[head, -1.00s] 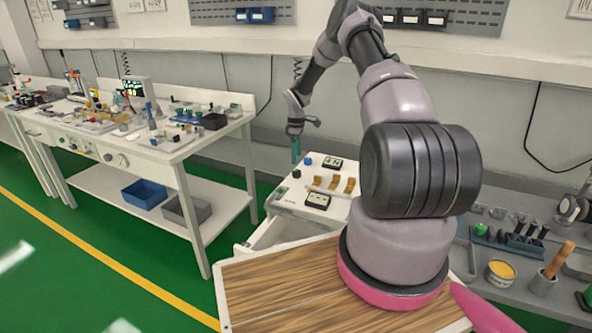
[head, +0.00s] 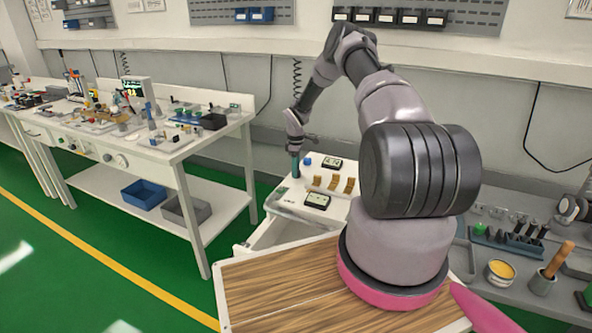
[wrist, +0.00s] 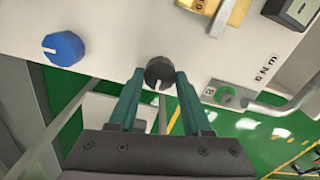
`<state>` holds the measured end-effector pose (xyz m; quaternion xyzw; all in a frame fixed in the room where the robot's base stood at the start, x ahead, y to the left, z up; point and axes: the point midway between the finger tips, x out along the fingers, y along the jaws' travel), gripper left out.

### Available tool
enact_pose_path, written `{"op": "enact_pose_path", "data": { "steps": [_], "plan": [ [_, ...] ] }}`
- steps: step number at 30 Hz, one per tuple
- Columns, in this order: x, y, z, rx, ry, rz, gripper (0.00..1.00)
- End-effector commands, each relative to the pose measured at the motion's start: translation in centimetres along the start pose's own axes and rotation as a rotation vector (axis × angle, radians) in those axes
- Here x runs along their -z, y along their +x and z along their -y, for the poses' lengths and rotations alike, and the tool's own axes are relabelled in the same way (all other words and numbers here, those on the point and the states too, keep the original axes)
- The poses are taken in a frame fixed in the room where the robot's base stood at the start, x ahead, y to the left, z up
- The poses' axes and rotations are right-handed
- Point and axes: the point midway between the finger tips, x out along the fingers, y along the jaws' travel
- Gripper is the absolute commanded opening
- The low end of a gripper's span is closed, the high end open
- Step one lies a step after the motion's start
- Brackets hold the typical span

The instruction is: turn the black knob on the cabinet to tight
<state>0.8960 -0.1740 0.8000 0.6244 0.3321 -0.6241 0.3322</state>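The black knob (wrist: 159,72) has a white pointer line, which points downward in the wrist view. It is on the white cabinet (head: 284,210). My gripper (wrist: 160,74) has its two green fingers spread, with one fingertip on each side of the knob. The fingertips are very close to the knob's sides; I cannot tell whether they touch it. In the head view my gripper (head: 295,172) is low over the cabinet's left back part and hides the knob.
A blue knob (wrist: 63,48) is close by on the cabinet. Brass pieces (head: 333,184), small display boxes (head: 317,200) and a metal handle (wrist: 296,95) are also near. A workbench (head: 165,148) stands to the left. Green floor lies between.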

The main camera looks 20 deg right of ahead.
Motion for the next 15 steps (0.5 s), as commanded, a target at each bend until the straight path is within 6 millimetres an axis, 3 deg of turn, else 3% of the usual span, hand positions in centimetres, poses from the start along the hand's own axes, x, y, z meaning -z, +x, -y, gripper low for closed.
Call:
{"op": "enact_pose_path", "data": {
  "steps": [15],
  "plan": [
    [-0.01, -0.02, -0.03, -0.001, 0.131, 0.002, 0.0]
  ]
}}
